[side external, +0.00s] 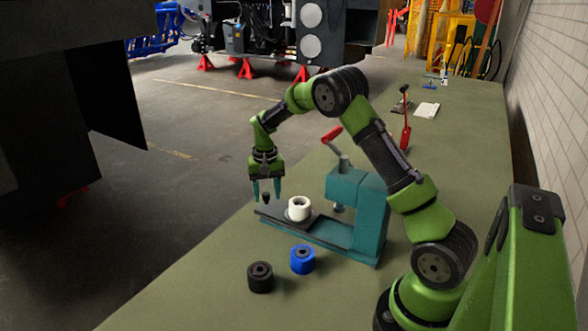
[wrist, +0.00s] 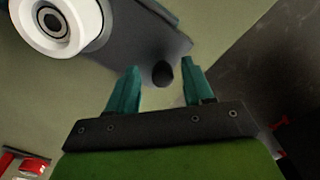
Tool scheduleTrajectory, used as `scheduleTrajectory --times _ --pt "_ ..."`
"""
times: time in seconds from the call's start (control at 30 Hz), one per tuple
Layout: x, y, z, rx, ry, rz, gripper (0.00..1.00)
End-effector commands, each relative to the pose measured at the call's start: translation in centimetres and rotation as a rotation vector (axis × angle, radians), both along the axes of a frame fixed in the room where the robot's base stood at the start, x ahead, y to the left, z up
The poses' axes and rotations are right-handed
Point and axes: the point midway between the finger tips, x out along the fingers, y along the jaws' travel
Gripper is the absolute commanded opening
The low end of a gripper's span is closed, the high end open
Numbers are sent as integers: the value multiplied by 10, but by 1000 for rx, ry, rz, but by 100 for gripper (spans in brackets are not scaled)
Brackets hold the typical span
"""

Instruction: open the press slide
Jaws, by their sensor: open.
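The teal press (side external: 357,205) stands on the bench with a red-handled lever on top. Its dark slide (side external: 272,214) extends left from the base. A white wheel (side external: 299,208) sits on the slide, clear of the press head; it also shows at the upper left of the wrist view (wrist: 82,38). A small black knob (side external: 266,198) stands at the slide's outer end. My gripper (side external: 266,190) is open, pointing down over the knob. In the wrist view the knob (wrist: 162,74) shows between the two teal fingertips; contact cannot be made out.
A blue wheel (side external: 302,259) and a black wheel (side external: 260,277) stand on the bench (side external: 190,295) in front of the press. A red-handled tool (side external: 405,137) and a white sheet (side external: 427,110) lie farther back. The bench's left edge is close to the slide's end.

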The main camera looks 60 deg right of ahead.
Motion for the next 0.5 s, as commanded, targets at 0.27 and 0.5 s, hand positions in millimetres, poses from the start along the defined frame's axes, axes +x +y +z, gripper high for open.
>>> scheduleTrajectory --times 0.27,0.5 --pt "1 0 28 -1 -4 -1 51" --pt "1 0 87 -3 -6 1 51"
